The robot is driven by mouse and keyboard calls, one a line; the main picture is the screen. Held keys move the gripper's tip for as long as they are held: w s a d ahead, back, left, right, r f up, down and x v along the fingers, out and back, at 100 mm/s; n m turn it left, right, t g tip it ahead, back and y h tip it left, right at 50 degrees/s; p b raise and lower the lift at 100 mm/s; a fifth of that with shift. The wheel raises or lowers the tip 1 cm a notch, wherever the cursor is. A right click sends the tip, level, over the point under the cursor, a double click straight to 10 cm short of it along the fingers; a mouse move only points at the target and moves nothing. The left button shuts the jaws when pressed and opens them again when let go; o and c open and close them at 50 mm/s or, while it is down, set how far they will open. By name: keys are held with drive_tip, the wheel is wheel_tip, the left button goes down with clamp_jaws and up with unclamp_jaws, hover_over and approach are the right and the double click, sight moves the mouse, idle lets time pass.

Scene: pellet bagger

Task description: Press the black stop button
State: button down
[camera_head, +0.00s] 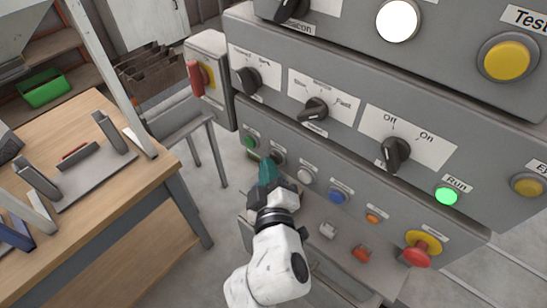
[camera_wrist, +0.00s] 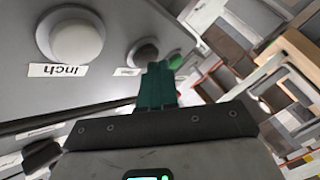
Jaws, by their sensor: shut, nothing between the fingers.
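The black stop button (camera_head: 278,158) is in the lower row of the grey panel, between a green button (camera_head: 250,142) and a white button (camera_head: 304,175). In the wrist view the dark button (camera_wrist: 143,53) shows just beyond my fingertips, its label too small to read. My gripper (camera_head: 267,163) has teal fingers, shut and empty, pointing up towards the panel beside the black button. My fingertips also show in the wrist view (camera_wrist: 156,68), overlapping the lower edge of the button. I cannot tell whether they touch it.
The white button labelled Inch (camera_wrist: 75,40) is close by. A blue button (camera_head: 338,197), a lit green Run lamp (camera_head: 446,195) and a red emergency knob (camera_head: 416,257) are further right. A red-handled switch (camera_head: 197,78) juts out at left. A wooden bench (camera_head: 120,205) stands left.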

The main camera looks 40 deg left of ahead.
drive_tip(key=shift+w, duration=0.15)
idle(0.3)
drive_tip(key=shift+s+b, duration=0.35)
drive_tip(key=shift+s, duration=0.4)
drive_tip(key=shift+s, duration=0.1)
drive_tip(key=s+b, duration=0.1)
drive_tip(key=s, duration=0.1)
drive_tip(key=s+b, duration=0.1)
drive_tip(key=s, duration=0.1)
drive_tip(key=s+b, duration=0.1)
drive_tip(key=shift+s+a, duration=0.3)
drive_tip(key=shift+s, duration=0.1)
